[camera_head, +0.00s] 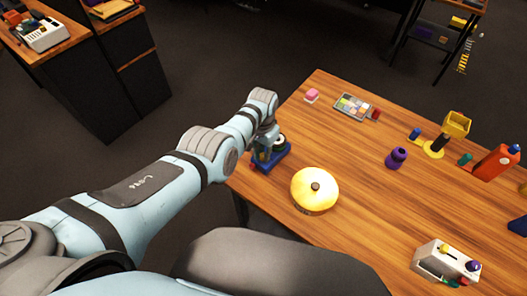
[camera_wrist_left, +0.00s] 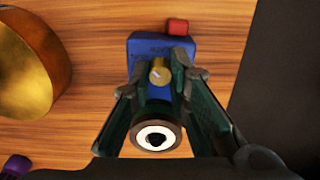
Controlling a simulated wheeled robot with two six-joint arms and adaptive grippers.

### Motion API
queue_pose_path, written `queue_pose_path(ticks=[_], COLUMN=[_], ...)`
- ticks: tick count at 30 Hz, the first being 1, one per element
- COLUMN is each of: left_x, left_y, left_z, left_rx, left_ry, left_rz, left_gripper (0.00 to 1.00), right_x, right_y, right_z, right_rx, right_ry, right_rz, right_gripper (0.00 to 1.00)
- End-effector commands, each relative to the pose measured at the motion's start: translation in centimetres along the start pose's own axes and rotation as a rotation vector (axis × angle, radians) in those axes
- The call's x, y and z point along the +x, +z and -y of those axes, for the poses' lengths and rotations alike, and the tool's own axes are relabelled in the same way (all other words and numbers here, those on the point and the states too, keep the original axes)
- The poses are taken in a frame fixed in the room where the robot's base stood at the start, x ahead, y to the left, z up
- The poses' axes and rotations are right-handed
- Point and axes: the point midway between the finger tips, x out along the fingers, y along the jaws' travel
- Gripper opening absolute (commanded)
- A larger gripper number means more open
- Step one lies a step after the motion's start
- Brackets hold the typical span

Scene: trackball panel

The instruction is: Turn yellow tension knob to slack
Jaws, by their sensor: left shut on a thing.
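The yellow tension knob (camera_wrist_left: 160,72) is a small brass-coloured cylinder with a pale mark on its face. It sits on a blue base (camera_wrist_left: 150,48) with faint lettering. My left gripper (camera_wrist_left: 160,68) is shut on the knob, one dark green finger on each side. A white ring with a dark centre (camera_wrist_left: 156,138) shows between the fingers, nearer the wrist. In the head view, the blue base (camera_head: 273,161) is at the table's left edge, and my left gripper (camera_head: 266,143) is over it and hides the knob. My right gripper is in neither view.
A round yellow dome (camera_head: 315,187) stands right of the blue base. A red block (camera_wrist_left: 178,27) lies beside the base. The table edge is close by.

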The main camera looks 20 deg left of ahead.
Motion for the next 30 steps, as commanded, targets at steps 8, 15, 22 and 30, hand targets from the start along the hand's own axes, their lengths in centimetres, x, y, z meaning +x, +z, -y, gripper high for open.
queue_pose_path(ticks=[8, 15, 22, 30], left_x=[-0.06, -0.04, -0.04, -0.02], left_y=[-0.01, -0.02, -0.04, -0.01], left_z=[0.01, 0.01, 0.01, 0.0], left_rx=[0.25, 0.445, 0.594, 0.699], left_ry=[0.0, 0.0, 0.0, 0.0], left_rz=[0.0, 0.0, -0.001, 0.0], left_gripper=[0.0, 0.0, 0.0, 0.0], right_x=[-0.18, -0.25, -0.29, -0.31], right_y=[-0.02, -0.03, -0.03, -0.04], right_z=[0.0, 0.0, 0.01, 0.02], right_rx=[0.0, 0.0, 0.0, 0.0], right_ry=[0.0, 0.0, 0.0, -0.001], right_rz=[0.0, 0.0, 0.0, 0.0], right_gripper=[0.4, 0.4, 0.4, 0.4])
